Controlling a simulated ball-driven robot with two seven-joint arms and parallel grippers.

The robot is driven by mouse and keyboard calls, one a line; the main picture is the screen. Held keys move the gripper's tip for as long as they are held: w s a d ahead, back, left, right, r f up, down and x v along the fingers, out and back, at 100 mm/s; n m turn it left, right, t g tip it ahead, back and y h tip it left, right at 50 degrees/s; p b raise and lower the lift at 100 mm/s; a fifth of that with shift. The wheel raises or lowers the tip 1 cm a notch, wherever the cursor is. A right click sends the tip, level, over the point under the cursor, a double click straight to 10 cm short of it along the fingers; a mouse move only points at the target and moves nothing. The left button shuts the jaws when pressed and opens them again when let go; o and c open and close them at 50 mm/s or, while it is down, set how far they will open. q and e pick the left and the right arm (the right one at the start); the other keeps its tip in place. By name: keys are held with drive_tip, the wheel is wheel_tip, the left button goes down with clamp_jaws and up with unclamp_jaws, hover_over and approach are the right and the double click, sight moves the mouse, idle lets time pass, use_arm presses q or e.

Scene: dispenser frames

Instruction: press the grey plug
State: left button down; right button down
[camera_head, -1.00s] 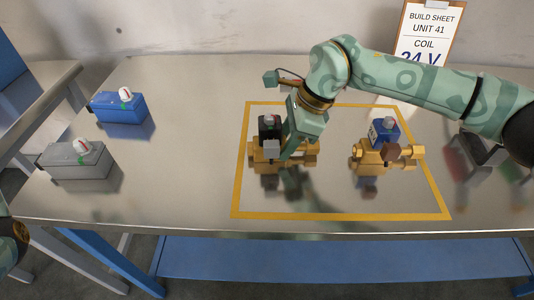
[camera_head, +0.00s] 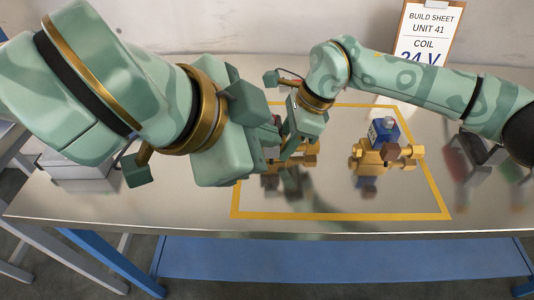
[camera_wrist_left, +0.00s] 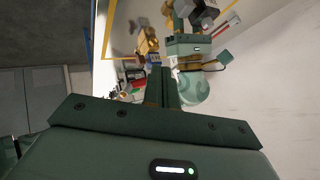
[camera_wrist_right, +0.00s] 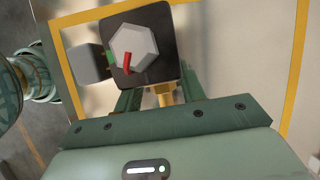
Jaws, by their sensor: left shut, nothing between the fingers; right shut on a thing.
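A grey box (camera_head: 75,170) is partly hidden behind my left arm. The build sheet (camera_head: 425,35) stands at the back. The front right of the yellow outline (camera_head: 340,215) is clear.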

use_arm(q)
drive_tip(key=a+f, duration=0.1)
drive_tip(key=s+a+f+y, duration=0.1)
drive_tip(key=s+f+y, duration=0.1)
drive_tip(key=f, duration=0.1)
drive_tip(key=shift+a+f+g, duration=0.1)
drive_tip(key=shift+a+g, duration=0.2)
drive_tip(key=shift+a, duration=0.1)
drive_tip(key=x, duration=1)
drive_tip(key=w, duration=0.2)
drive_tip(key=shift+w+a, duration=0.1)
drive_tip(key=shift+w, duration=0.95)
drive_tip(key=shift+a, duration=0.1)
